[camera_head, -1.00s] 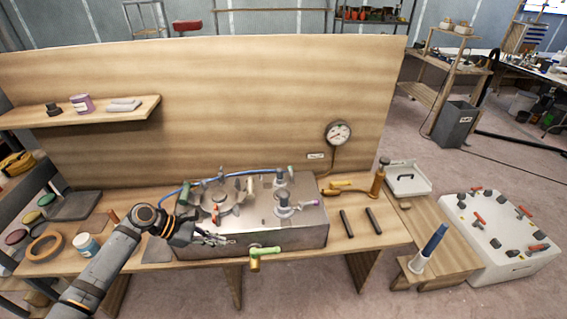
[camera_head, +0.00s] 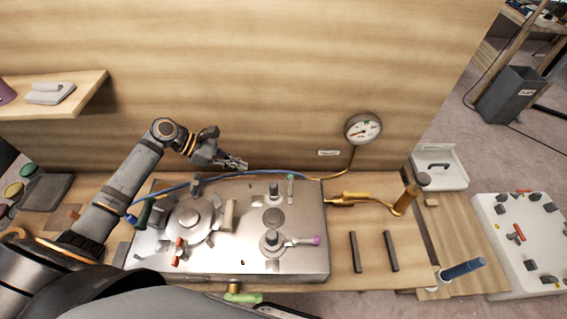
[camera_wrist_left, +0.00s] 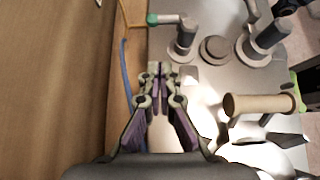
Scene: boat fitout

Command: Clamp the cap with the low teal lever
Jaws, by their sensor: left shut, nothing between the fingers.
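The low teal lever (camera_head: 290,184) has a small teal tip and sits at the back of the metal box, beside a grey post (camera_head: 272,191). In the left wrist view the teal-tipped lever (camera_wrist_left: 163,19) points from its post toward the wooden back panel. A flat round grey cap (camera_head: 273,217) lies between two posts; it also shows in the left wrist view (camera_wrist_left: 214,48). My left gripper (camera_head: 241,165) is shut and empty above the box's back edge, left of the lever and apart from it. My right gripper is out of view.
The metal box (camera_head: 215,268) also carries a purple-tipped lever (camera_head: 305,240), a tan handle (camera_head: 229,215) and a red lever (camera_head: 178,247). A blue hose (camera_head: 240,174) runs along its back edge. The wooden panel (camera_head: 270,80) stands close behind. Two dark bars (camera_head: 354,252) lie right.

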